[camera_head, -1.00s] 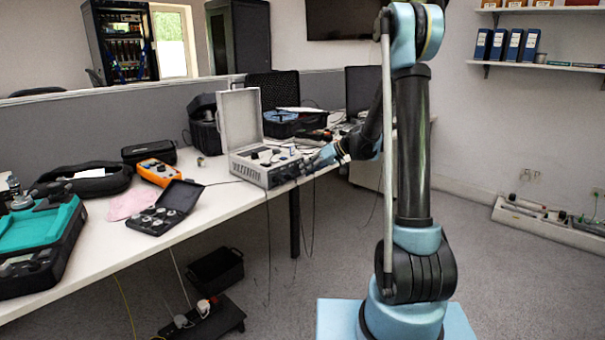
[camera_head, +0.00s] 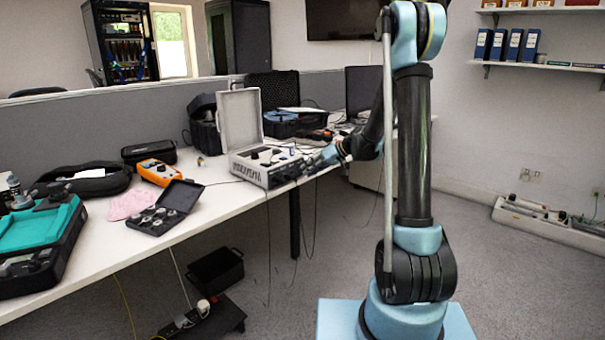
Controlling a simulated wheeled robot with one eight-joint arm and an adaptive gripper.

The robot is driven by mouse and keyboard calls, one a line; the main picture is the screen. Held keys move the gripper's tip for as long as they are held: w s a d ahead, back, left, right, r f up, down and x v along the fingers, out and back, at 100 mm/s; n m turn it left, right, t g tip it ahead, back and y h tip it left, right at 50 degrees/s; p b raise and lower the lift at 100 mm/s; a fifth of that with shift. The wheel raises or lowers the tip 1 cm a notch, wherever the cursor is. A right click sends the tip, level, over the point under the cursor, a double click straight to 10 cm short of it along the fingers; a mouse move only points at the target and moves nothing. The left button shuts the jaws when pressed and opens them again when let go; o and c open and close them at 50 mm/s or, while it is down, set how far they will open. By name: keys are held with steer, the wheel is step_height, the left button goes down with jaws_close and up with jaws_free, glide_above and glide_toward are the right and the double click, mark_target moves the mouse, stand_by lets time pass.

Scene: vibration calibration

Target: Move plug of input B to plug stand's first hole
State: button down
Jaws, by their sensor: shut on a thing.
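My gripper (camera_head: 316,163) is at the right front corner of a grey calibration unit (camera_head: 262,178) with an open lid, at the table's front edge. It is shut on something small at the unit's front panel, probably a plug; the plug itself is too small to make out. Cables hang from this front side down past the table edge. The input labels cannot be read. I cannot make out which thing is the plug stand or its first hole.
On the table (camera_head: 215,205) are an open black case with round pieces (camera_head: 165,208), an orange meter (camera_head: 158,172), a pink cloth (camera_head: 128,204) and a teal-topped case (camera_head: 40,235). Black cases and a monitor stand behind the unit. The floor in front is mostly clear.

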steer(key=shift+d, duration=0.1)
stand_by(0.3)
steer(key=s+d, duration=0.2)
steer(key=shift+s+d, duration=0.1)
steer(key=shift+d, duration=0.2)
stand_by(0.4)
